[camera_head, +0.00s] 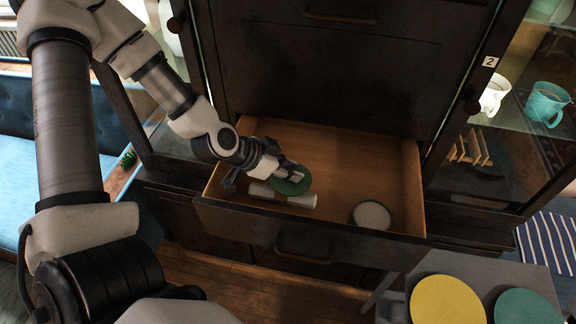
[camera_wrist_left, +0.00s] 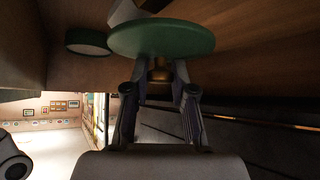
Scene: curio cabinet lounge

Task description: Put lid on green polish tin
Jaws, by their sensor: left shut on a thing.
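The round green lid (camera_head: 291,181) is held in my left gripper (camera_head: 284,172), above the left part of the open drawer. In the left wrist view the lid (camera_wrist_left: 162,38) shows as a wide disc between the fingertips (camera_wrist_left: 160,68). The green polish tin (camera_head: 372,215) stands open in the drawer, at the front right, its pale top facing up. The tin (camera_wrist_left: 88,42) also shows in the left wrist view, left of the lid and apart from it. My right gripper is not in view.
The drawer's front wall and sides surround the tin. A grey stool with yellow (camera_head: 447,301) and green (camera_head: 527,307) discs stands at the lower right. Glass cabinets flank the drawer.

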